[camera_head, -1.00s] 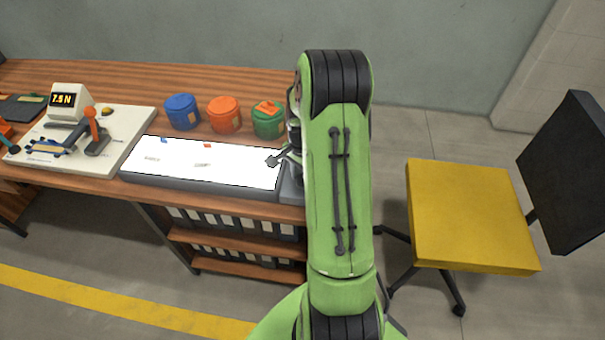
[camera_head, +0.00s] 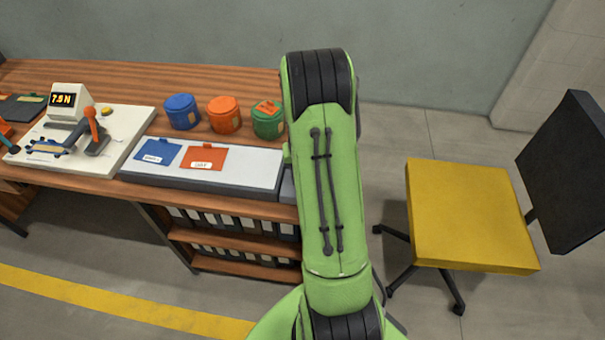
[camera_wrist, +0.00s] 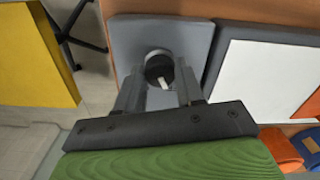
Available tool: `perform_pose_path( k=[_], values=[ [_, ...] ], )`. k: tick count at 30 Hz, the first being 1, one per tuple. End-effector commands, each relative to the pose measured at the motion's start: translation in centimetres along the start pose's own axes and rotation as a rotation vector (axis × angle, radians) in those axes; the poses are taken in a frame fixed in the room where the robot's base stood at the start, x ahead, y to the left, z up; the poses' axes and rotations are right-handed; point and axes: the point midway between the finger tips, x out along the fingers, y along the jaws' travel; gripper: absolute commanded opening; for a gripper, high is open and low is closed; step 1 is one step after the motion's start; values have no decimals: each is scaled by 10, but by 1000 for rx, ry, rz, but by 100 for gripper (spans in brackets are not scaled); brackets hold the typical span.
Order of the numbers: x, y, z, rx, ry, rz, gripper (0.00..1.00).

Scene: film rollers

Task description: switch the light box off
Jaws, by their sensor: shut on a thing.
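The light box (camera_head: 250,168) lies on the wooden bench, its panel now a dull pale grey and not glowing. Its panel also shows at the right of the wrist view (camera_wrist: 262,75). Beside it is a grey control block (camera_wrist: 192,35) with a round dark knob (camera_wrist: 157,62) that bears a white pointer mark. My gripper (camera_wrist: 160,78) is shut on the knob, one finger on each side. In the head view my green arm hides the gripper and the knob.
A blue card (camera_head: 158,151) and an orange card (camera_head: 204,158) lie on the panel. Blue (camera_head: 182,112), orange (camera_head: 223,114) and green (camera_head: 267,122) pots stand behind it. A yellow chair (camera_head: 470,215) stands at right, with open floor between it and my arm.

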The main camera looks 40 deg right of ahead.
Motion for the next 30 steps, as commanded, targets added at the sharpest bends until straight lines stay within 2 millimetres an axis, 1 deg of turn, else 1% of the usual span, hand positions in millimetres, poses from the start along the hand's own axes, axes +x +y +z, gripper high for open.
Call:
perform_pose_path(
  k=[9, 22, 23, 27, 28, 30],
  values=[
    [0, 0, -1, -84, 2, -1, 7],
    [0, 0, -1, -94, 2, -1, 7],
    [0, 0, -1, -94, 2, -1, 39],
    [0, 0, 0, -93, 2, -1, 60],
    [0, 0, 0, -93, 2, -1, 63],
    [0, 0, 0, -93, 1, 0, 63]
  ],
)
